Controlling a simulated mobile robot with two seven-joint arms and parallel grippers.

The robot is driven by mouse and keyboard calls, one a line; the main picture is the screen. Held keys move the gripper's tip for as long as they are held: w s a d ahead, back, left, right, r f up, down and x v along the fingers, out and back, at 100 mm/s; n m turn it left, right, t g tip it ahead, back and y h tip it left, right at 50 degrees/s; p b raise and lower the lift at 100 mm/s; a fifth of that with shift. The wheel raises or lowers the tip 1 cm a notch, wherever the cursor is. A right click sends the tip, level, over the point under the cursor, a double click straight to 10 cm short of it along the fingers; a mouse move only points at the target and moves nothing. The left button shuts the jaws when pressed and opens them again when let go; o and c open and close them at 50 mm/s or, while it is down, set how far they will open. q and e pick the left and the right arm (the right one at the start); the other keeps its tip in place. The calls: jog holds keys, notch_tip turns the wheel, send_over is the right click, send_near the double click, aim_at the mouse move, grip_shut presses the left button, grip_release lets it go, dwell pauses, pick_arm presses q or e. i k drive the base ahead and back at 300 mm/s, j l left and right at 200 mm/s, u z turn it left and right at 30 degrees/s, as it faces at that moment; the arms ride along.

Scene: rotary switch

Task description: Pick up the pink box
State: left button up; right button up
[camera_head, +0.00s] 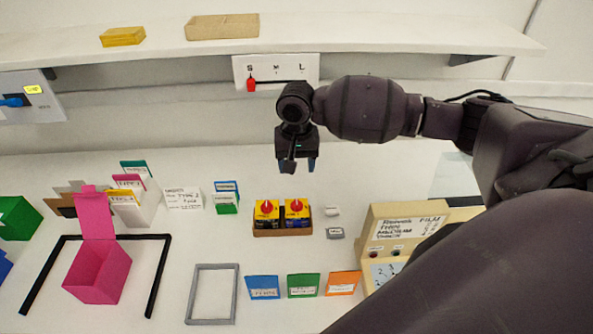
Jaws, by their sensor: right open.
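The pink box (97,272) stands on the white table at the left, with its pink lid (96,213) raised. A black frame (156,277) lies around it on the table. My right gripper (297,163) is above the table near the middle, pointing down. It is open, holds nothing visible, and is well to the right of the pink box. My left gripper is not in view.
A tray of yellow switches (283,226) sits below my right gripper. A grey frame (212,294) and several coloured cards (303,285) lie at the front. A beige machine (403,235) stands right. A shelf (330,38) and rotary switch panel (290,69) are behind.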

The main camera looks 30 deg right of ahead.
aim_at(98, 274)
jog(key=k+j, duration=0.8)
jog(key=k, duration=0.05)
